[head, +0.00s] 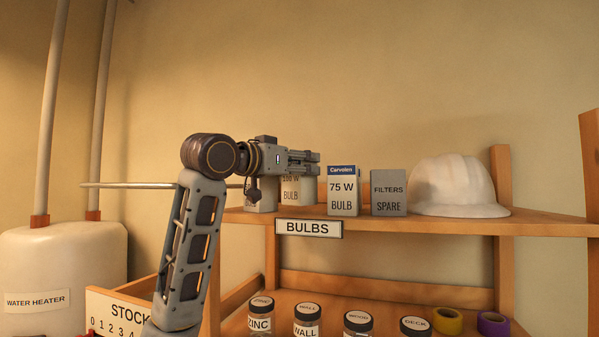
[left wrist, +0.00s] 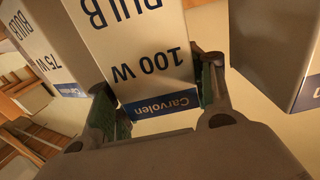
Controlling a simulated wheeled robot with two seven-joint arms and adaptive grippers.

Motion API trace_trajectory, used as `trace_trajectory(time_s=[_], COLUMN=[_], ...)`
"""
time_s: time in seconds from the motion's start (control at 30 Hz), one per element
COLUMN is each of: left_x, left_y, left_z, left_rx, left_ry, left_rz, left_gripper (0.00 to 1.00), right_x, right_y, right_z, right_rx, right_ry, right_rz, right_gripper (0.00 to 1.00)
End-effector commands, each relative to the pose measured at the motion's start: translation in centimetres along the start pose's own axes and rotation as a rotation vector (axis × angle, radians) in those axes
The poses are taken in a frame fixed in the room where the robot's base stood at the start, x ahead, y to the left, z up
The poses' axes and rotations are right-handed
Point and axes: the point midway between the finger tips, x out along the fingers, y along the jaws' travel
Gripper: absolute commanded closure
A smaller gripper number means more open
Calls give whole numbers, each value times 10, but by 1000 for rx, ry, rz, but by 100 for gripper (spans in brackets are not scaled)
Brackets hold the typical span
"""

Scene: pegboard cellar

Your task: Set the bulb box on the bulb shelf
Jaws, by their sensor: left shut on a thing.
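My left gripper (head: 305,163) is shut on the top of a white bulb box (head: 292,191) marked 100 W. In the left wrist view the box (left wrist: 150,62) is between the two fingers, its blue Carvolen band near them. The box is upright over the shelf (head: 400,222) with the BULBS label (head: 308,228); I cannot tell whether its base touches the board. A 75 W bulb box (head: 342,192) stands to its right and also shows in the left wrist view (left wrist: 45,58). My right gripper is not in view.
Another box (head: 262,200) stands left of the held one, partly behind my gripper. A grey FILTERS SPARE box (head: 388,193) and a white hard hat (head: 455,186) fill the shelf rightward. Several jars (head: 307,322) and tape rolls (head: 447,321) are on the lower level.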

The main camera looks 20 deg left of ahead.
Motion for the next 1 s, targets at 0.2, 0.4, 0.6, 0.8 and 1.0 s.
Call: trace_trajectory(time_s=[0.2,0.4,0.6,0.8,1.0], left_x=[0,0,0,0,0], left_y=[0,0,0,0,0], left_z=[13,16,16,20,19], left_rx=[0,0,0,0,0], left_ry=[1,2,2,2,1], left_rz=[0,-1,0,0,0], left_gripper=[71,71,71,71,25], right_x=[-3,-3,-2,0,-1], right_y=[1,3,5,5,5], right_z=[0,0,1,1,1], right_rx=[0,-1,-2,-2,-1], right_ry=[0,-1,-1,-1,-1], right_rz=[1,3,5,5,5], right_gripper=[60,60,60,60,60])
